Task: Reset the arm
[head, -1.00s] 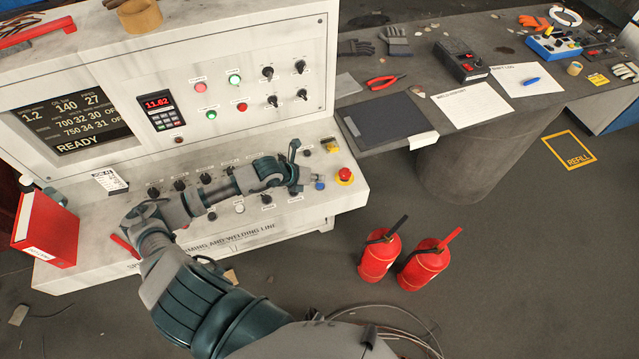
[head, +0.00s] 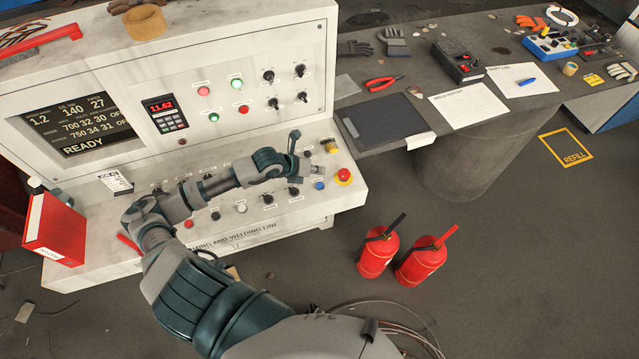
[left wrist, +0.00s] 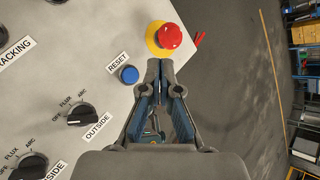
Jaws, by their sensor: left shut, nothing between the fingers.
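My left gripper (head: 302,168) is over the right part of the console's sloping desk. In the left wrist view its two fingers (left wrist: 160,66) are shut with nothing between the tips. The blue button (left wrist: 129,74) labelled RESET is just left of the fingertips there, apart from them. In the head view the blue button (head: 319,185) is below and right of the gripper. The red mushroom button (left wrist: 170,37) on its yellow ring is beyond the fingertips; it also shows in the head view (head: 344,174). My right gripper is in neither view.
Black selector knobs (left wrist: 79,115) lie left of the gripper. The console's upright panel (head: 317,95) rises behind the desk. Two red fire extinguishers (head: 378,252) stand on the floor at right. A red binder (head: 54,230) stands at the desk's left end. A grey table (head: 465,135) is right.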

